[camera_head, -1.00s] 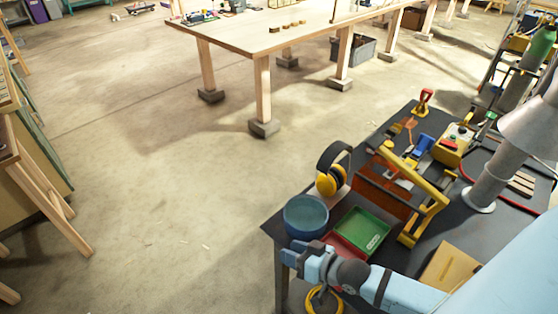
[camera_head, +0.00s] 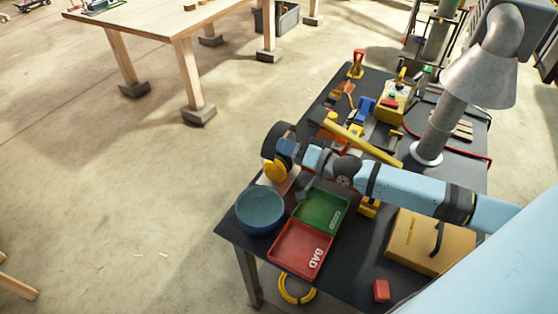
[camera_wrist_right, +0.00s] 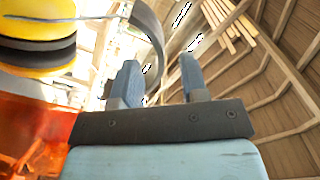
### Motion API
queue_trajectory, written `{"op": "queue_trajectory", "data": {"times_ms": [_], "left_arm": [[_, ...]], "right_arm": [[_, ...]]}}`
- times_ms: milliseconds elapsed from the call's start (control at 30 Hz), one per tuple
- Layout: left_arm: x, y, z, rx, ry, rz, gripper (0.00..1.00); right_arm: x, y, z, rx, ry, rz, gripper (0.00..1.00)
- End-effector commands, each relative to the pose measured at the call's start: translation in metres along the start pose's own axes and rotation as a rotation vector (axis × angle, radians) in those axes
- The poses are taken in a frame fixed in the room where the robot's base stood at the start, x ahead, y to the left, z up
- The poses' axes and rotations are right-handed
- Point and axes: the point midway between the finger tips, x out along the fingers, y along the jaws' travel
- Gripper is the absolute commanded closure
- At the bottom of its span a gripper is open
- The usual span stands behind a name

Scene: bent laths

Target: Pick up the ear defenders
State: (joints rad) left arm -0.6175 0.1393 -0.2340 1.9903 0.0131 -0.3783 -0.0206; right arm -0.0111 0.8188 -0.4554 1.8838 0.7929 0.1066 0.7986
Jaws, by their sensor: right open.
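The ear defenders (camera_head: 274,171), with yellow cups and a dark headband, stand upright near the far left edge of the black table, behind the blue bowl. My right gripper (camera_head: 289,150) is right at them and overlaps the band and cups in the head view. In the right wrist view the gripper's blue fingers (camera_wrist_right: 160,78) are apart. The ear defenders (camera_wrist_right: 38,30) fill the upper left there, and their grey band curves down into the gap by the left finger. I cannot tell whether finger and band touch. My left gripper is out of view.
A blue bowl (camera_head: 260,211), a red tray marked BAD (camera_head: 300,248) and a green tray (camera_head: 321,211) lie in front. A yellow-framed tool (camera_head: 360,140) is to the right. A grey lamp (camera_head: 438,125) stands farther right.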

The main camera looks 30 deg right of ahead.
Motion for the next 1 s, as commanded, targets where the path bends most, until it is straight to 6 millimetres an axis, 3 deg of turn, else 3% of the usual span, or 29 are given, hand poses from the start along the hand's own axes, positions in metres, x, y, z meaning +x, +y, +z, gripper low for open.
{"op": "queue_trajectory", "data": {"times_ms": [233,500,800,833,1000], "left_arm": [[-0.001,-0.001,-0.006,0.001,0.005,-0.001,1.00],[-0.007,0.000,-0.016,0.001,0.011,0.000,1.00],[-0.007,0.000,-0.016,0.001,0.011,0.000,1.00],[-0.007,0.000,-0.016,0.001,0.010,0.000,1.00],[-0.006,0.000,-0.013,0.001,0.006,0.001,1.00]], "right_arm": [[0.019,-0.001,0.000,-0.001,0.000,0.000,0.60],[0.057,0.001,0.003,-0.001,-0.001,0.000,0.60],[0.063,0.002,0.004,-0.002,-0.002,0.001,0.60],[0.063,0.002,0.004,-0.002,-0.002,0.001,0.62],[0.062,0.002,0.004,-0.002,-0.002,0.001,1.00]]}}
